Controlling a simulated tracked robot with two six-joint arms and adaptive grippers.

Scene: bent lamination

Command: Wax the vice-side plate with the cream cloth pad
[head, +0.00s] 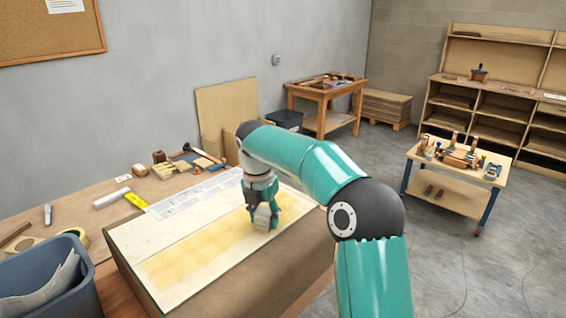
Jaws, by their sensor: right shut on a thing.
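The pale flat plate (195,240) lies on top of a brown block on the workbench. A yellowish wax band (185,262) runs along the plate from its near left end to the far right part. My right gripper (266,220) points down at the far right part of the plate, over the yellow band. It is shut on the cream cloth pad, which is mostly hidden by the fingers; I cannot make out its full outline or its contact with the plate. My left gripper is out of view.
A grey-blue bin (40,285) with paper stands at the near left, beside a yellow tape roll (78,236). A white roll (111,198), a paper sheet (185,200) and small wooden tools lie behind the plate. A small wheeled table (450,190) stands apart at the right.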

